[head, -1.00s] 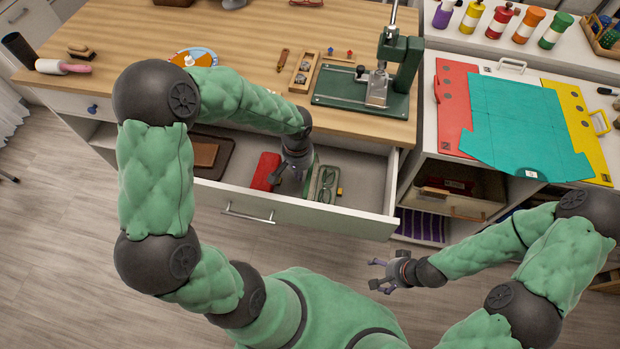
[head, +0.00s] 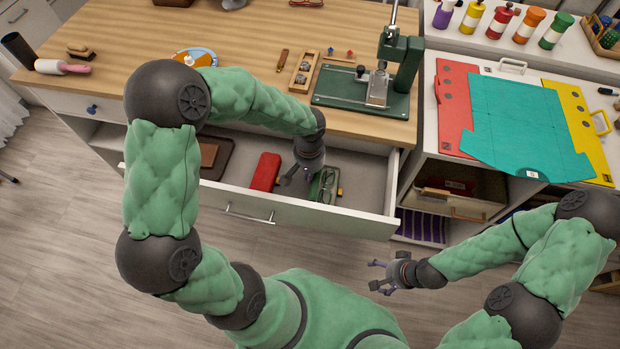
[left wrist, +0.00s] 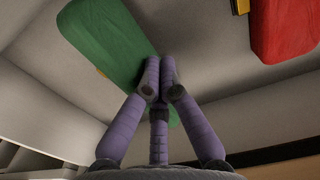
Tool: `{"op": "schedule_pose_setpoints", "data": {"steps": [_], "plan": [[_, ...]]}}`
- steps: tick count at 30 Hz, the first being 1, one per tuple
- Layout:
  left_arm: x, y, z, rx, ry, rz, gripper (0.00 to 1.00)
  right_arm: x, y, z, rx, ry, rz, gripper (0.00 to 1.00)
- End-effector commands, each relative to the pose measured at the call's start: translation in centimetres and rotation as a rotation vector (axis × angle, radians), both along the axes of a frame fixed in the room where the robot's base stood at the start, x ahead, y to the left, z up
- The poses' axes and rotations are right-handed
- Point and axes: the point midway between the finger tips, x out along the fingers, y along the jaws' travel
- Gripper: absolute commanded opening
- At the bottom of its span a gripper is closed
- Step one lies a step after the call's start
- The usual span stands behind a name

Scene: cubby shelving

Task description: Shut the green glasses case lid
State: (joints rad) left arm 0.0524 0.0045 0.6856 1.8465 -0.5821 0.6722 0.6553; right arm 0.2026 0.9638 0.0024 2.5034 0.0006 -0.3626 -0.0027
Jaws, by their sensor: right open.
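The green glasses case (head: 318,192) lies in the open drawer with its lid up, and glasses (head: 328,181) show inside it. In the left wrist view a long green surface of the case (left wrist: 110,35) lies beyond my fingers. My left gripper (head: 296,178) is low in the drawer, just left of the case. In the left wrist view its fingertips (left wrist: 160,75) are together and overlap the green surface; I cannot tell whether they touch it. Nothing shows between them. My right gripper (head: 378,275) is open and empty, outside the drawer at the lower right.
A red case (head: 265,171) lies left of my left gripper, and a brown tray (head: 212,170) is further left. The drawer front (head: 250,208) stands near. A yellow item (head: 340,191) is right of the green case. A green press (head: 370,90) stands on the desk above.

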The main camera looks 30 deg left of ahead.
Motion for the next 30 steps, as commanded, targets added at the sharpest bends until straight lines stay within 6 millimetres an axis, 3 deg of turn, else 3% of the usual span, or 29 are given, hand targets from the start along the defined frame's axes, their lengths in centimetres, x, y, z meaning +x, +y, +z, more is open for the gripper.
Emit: {"op": "schedule_pose_setpoints", "data": {"steps": [16,30], "plan": [[0.5,-1.7,0.1,0.000,-0.001,0.000,0.00,0.0,0.0,-0.3,0.000,0.000,0.000,0.82],[0.5,-1.9,0.1,0.000,-0.001,0.001,0.00,0.0,0.0,-0.3,0.000,0.000,0.000,0.82]]}}
